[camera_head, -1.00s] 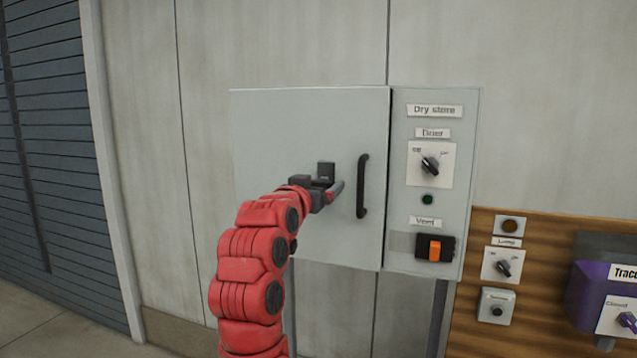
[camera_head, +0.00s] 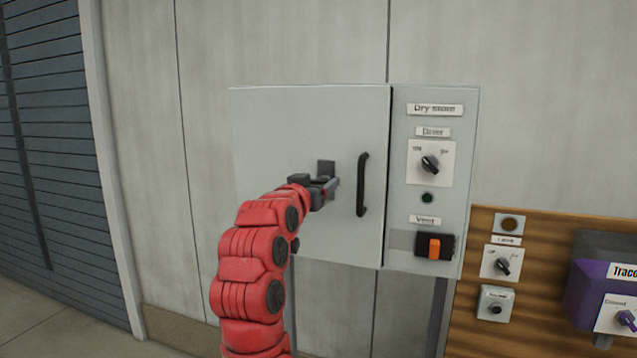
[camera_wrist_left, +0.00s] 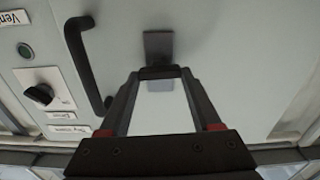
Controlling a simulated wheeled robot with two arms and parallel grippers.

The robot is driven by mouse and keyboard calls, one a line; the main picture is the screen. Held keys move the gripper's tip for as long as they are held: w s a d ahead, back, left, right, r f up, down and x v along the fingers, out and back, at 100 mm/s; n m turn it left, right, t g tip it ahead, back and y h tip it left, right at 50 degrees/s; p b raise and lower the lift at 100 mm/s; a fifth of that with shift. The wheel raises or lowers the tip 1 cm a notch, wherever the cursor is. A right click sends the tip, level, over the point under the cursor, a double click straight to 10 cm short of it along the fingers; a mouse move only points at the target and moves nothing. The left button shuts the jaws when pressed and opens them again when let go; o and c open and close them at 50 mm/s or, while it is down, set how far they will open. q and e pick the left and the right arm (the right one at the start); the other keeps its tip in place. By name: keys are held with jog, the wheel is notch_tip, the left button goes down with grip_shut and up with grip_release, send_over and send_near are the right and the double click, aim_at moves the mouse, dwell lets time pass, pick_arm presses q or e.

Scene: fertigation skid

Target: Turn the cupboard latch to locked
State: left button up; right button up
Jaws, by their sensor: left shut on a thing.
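The cupboard (camera_head: 270,130) is a pale grey box on the wall with a closed door. Its latch (camera_head: 326,166) is a small dark grey piece on the door, left of the black handle. In the left wrist view the latch plate (camera_wrist_left: 158,44) shows just beyond the fingertips. My left gripper (camera_head: 328,188) is shut on the latch, and its fingertips (camera_wrist_left: 158,73) meet there in the left wrist view. The fingers hide the part they grip, so I cannot tell which way it is turned. My right gripper is out of view.
The black door handle (camera_head: 362,185) stands close to the right of my gripper. Right of it is a panel with a dark rotary knob (camera_head: 430,165), a green button (camera_head: 427,198) and an orange switch (camera_head: 434,248). A wooden board (camera_head: 560,225) with more controls is lower right.

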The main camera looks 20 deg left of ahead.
pick_arm(q)
jog(key=n+p, duration=0.2)
jog(key=shift+r+n+p, duration=0.2)
jog(key=shift+n+p, duration=0.1)
jog(key=shift+n, duration=0.1)
jog(key=n+p, duration=0.5)
jog(key=n, duration=0.1)
jog(key=shift+a, duration=0.15)
jog(key=n+p, duration=0.5)
jog(key=n, duration=0.1)
jog(key=shift+f+p, duration=0.15)
jog(key=shift+p, duration=0.15)
jog(key=shift+f+n+p, duration=0.2)
jog(key=shift+n+p, duration=0.65)
jog(key=shift+n, duration=0.35)
jog(key=o, duration=1.4)
jog(key=shift+a, duration=0.1)
jog(key=shift+s+f, duration=0.1)
